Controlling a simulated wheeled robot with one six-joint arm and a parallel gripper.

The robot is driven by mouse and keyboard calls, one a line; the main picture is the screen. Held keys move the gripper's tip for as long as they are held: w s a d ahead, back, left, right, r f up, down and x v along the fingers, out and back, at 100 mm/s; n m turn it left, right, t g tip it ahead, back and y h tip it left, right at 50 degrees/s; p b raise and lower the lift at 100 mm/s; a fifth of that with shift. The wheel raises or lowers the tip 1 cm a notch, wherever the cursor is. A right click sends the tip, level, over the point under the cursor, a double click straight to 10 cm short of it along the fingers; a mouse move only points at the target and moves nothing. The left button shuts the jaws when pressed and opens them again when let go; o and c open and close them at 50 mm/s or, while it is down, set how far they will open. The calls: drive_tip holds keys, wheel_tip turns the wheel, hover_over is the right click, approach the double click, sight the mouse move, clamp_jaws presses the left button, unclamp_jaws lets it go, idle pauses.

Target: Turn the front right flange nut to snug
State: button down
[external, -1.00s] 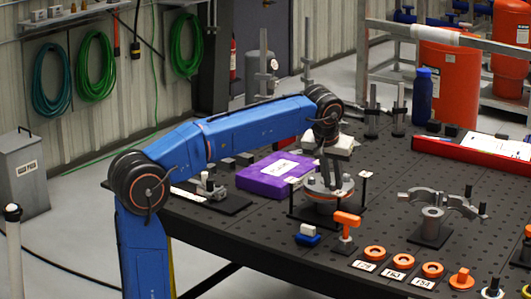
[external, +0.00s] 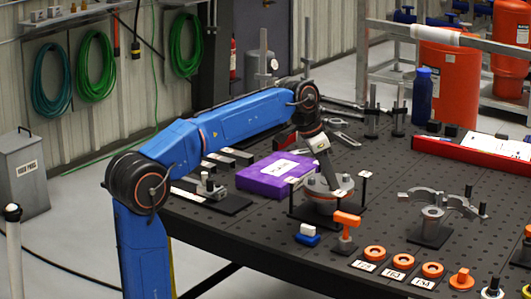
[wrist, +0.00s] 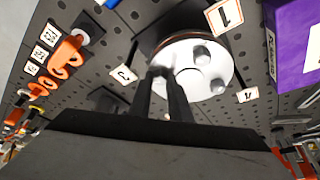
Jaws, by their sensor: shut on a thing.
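The round grey flange (external: 322,194) stands on its dark base near the middle of the table, with an orange band under its top plate. In the wrist view its pale face (wrist: 190,85) carries stubby nuts, one (wrist: 201,54) near the middle and another (wrist: 217,86) beside it. My gripper (external: 332,181) tilts down onto the flange from the upper left. In the wrist view my gripper (wrist: 162,76) has its fingers shut on a flange nut at the plate's edge. The fingers hide most of that nut, and I cannot tell how tight it is.
Numbered cards stand around the flange, one marked 1 (wrist: 224,15). A purple case (external: 277,176) lies close behind left. An orange-handled tool (external: 346,226) and orange rings (external: 375,252) are in front. A grey curved clamp (external: 440,199) stands to the right.

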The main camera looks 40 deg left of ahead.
drive_tip(key=shift+w+r+m+g+h, duration=0.1)
drive_tip(key=shift+m+g+h, duration=0.25)
drive_tip(key=shift+m, duration=0.75)
drive_tip(key=c, duration=1.6)
unclamp_jaws()
drive_tip(key=shift+c, duration=0.2)
